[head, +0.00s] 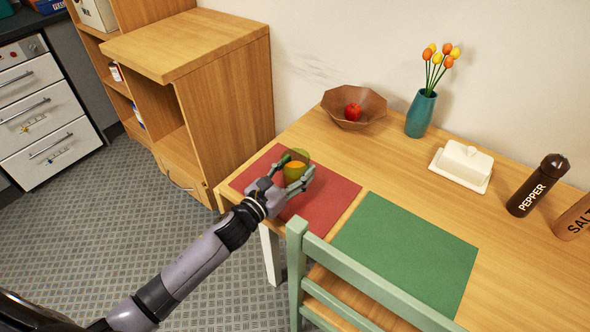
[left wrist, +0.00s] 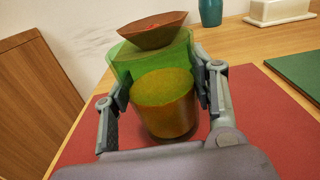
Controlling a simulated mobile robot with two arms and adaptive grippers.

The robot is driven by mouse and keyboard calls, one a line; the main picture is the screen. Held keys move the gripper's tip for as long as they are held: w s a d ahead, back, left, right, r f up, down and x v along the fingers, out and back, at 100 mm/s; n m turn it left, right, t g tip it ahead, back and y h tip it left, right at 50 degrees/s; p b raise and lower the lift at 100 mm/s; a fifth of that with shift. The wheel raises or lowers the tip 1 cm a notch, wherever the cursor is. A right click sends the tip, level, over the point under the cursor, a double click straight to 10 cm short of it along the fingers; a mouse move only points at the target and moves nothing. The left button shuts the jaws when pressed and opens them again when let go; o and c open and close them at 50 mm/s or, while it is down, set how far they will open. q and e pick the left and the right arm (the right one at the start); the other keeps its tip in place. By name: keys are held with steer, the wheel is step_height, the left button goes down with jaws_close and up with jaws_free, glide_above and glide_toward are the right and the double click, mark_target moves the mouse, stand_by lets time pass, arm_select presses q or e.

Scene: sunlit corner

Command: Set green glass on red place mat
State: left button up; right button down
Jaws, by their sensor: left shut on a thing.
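The green glass (head: 298,155) is see-through, with an orange-yellow filling inside. In the head view it shows over the back part of the red place mat (head: 328,203). My left gripper (head: 291,180) is shut on the glass, with its fingers on either side. In the left wrist view the glass (left wrist: 150,68) stands upright between the two fingers (left wrist: 160,92), with the red mat (left wrist: 255,125) around and under it in the picture. I cannot tell whether its base touches the mat. My right gripper is not in view.
A green place mat (head: 408,250) lies to the right, behind a green chair (head: 375,285). A brown bowl (head: 345,122) with a red apple, a teal vase (head: 420,113), a butter dish (head: 463,164) and a pepper mill (head: 535,190) stand farther back. A wooden cabinet (head: 228,100) is left of the table.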

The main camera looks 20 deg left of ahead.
arm_select(q)
steer(key=shift+r, duration=0.1)
steer(key=o, duration=1.5)
steer(key=shift+c, duration=0.2)
steer(key=v, duration=1)
steer(key=shift+s+a, duration=0.1)
steer(key=shift+s, duration=0.2)
steer(key=shift+s+a, duration=0.25)
steer(key=shift+s, duration=0.4)
